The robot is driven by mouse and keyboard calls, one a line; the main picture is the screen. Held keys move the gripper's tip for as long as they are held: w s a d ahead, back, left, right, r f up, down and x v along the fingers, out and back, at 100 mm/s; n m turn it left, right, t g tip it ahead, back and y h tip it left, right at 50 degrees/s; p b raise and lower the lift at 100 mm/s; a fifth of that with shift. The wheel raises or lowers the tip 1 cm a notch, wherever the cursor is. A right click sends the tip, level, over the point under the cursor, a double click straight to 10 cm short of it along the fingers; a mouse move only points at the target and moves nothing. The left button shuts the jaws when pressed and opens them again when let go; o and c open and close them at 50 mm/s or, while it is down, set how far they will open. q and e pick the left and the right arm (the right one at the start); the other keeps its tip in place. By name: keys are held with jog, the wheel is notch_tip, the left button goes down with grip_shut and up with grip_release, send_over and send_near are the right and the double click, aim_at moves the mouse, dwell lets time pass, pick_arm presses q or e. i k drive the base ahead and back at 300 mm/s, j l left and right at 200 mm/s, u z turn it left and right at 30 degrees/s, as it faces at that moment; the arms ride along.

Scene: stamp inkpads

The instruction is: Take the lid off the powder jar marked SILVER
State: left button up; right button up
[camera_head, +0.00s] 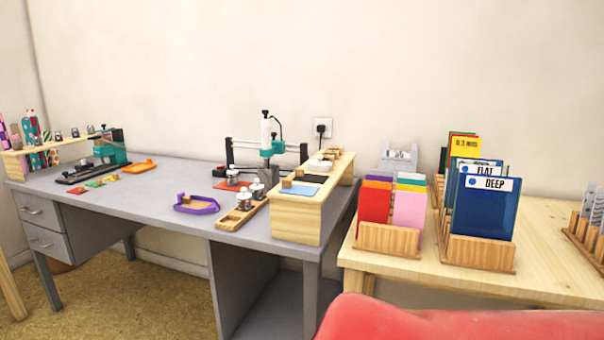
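A few small jars with pale lids stand near the middle of the grey desk (150,200). One jar (232,178) is behind. Another jar (257,191) stands to its right and nearer, and a third jar (244,201) stands at the wooden tray (232,222). Their markings are too small to read, so I cannot tell which is SILVER. The lids look in place, but they are small. Neither of my grippers is in view.
A purple tray (196,205) lies left of the jars. A wooden shelf box (297,222) stands right of them. A teal and black press (268,148) stands behind. A wooden table (400,268) with folders (488,212) is at right. A red surface (450,322) fills the bottom right.

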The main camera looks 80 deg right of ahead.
aim_at(232, 171)
jog(key=z, duration=2.3)
